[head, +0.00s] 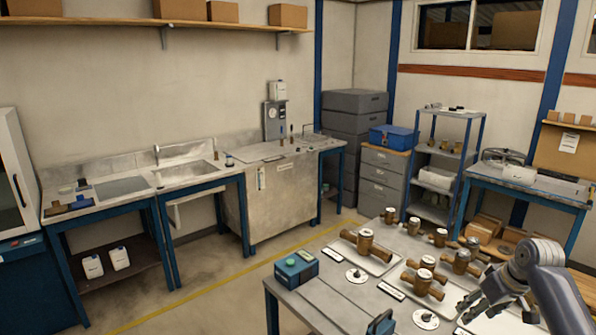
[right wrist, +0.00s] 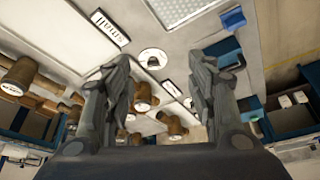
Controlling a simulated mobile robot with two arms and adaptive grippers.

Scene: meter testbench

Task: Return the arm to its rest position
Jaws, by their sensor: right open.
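My right gripper (head: 474,306) is at the lower right of the head view, above the near right part of the meter table (head: 335,308). In the right wrist view its two fingers (right wrist: 155,75) stand well apart with nothing between them. Its arm comes in from the right edge. My left gripper and arm are not in view. Several brass meters stand on the table. One large meter (head: 366,245) lies on a white tray, and another (head: 426,278) is nearer my right gripper.
A teal box (head: 296,268) sits at the table's left corner. White discs (head: 356,275) and label plates lie on the top. A steel bench (head: 285,195) and sink (head: 185,173) line the back wall. A shelf rack (head: 440,165) stands behind the table. The floor at left is clear.

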